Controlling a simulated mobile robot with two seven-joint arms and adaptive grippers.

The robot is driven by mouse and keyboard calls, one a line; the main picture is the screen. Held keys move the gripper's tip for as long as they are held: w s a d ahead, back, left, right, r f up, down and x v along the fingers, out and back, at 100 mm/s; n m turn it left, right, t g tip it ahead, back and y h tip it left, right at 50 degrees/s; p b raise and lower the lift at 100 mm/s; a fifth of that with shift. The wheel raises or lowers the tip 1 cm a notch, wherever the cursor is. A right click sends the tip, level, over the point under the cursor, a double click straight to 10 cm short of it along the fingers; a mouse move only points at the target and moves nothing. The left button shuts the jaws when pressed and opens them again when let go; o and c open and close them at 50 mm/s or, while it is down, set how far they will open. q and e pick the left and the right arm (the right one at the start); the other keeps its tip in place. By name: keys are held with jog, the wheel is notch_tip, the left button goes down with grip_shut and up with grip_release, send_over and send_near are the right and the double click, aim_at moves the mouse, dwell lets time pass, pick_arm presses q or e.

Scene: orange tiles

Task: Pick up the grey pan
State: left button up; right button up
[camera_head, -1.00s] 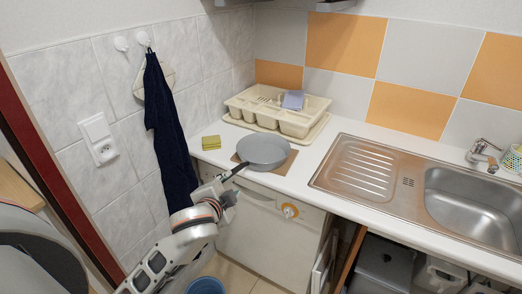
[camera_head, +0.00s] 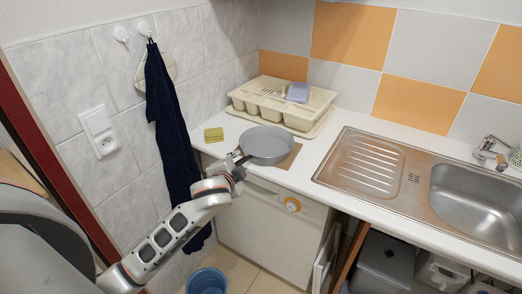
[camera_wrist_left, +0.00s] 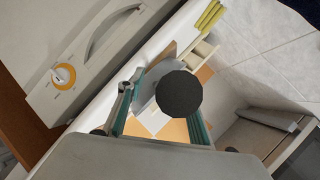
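The grey pan (camera_head: 268,145) sits upright on a brown board (camera_head: 291,157) at the counter's front left. Its dark handle points left and forward, past the counter edge. My left gripper (camera_head: 237,163) is at that handle, just in front of the counter. In the left wrist view the gripper (camera_wrist_left: 163,108) is open, with its teal fingers apart. A dark round shape, seemingly the handle's end, shows between them, with part of the grey pan (camera_wrist_left: 147,92) behind it. Whether a finger touches the handle cannot be told. My right gripper is not in view.
A cream dish rack (camera_head: 282,105) stands behind the pan, and a yellow-green sponge (camera_head: 214,134) lies to its left. A steel sink (camera_head: 400,185) is to the right. A dark towel (camera_head: 170,120) hangs at the left. A blue bucket (camera_head: 207,282) is on the floor.

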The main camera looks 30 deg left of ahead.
pick_arm(q)
grip_shut()
